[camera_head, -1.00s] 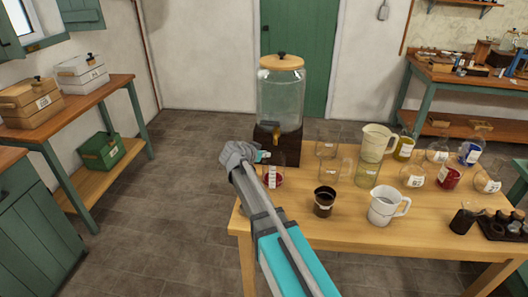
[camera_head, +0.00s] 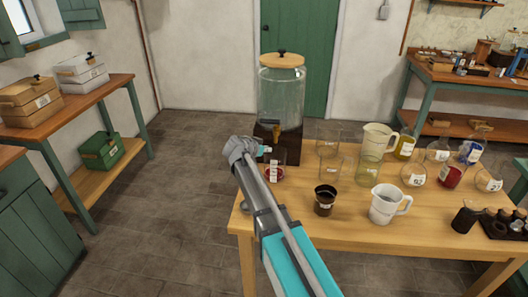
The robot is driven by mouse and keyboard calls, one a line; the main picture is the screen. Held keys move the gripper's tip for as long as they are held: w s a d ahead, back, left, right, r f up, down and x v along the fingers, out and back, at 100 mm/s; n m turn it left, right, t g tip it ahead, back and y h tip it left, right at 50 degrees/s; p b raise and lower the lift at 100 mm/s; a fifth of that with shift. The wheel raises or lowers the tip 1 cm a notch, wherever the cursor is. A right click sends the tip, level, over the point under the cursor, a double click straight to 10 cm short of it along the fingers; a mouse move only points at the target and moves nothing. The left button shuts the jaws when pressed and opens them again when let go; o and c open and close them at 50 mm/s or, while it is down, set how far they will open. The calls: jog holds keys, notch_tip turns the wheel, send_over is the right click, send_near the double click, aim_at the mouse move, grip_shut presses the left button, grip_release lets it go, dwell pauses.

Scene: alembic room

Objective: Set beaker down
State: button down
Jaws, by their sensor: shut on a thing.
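A clear glass beaker (camera_head: 281,170) with a white label and a little red liquid is at the left back part of the wooden table (camera_head: 300,220), in front of the glass dispenser (camera_head: 281,95). My gripper (camera_head: 265,151) is at the beaker's upper left side and is shut on it. The fingertips are small and partly hidden by my wrist. I cannot tell whether the beaker's base touches the table top.
Two clear beakers (camera_head: 327,166) stand right of the held one. A dark cup (camera_head: 325,200) and a white jug (camera_head: 384,204) stand nearer the front. Several flasks and jugs crowd the right side.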

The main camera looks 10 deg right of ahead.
jog(key=shift+f, duration=0.1)
dwell(0.3)
jog(key=c, duration=0.8)
grip_release()
jog(key=shift+r, duration=0.2)
jog(key=shift+s+a+r+p, duration=0.2)
jog(key=shift+s+a+p, duration=0.05)
jog(key=shift+p, duration=0.05)
jog(key=p+v, duration=0.5)
jog(key=v, duration=0.6)
jog(key=shift+s+a, duration=0.1)
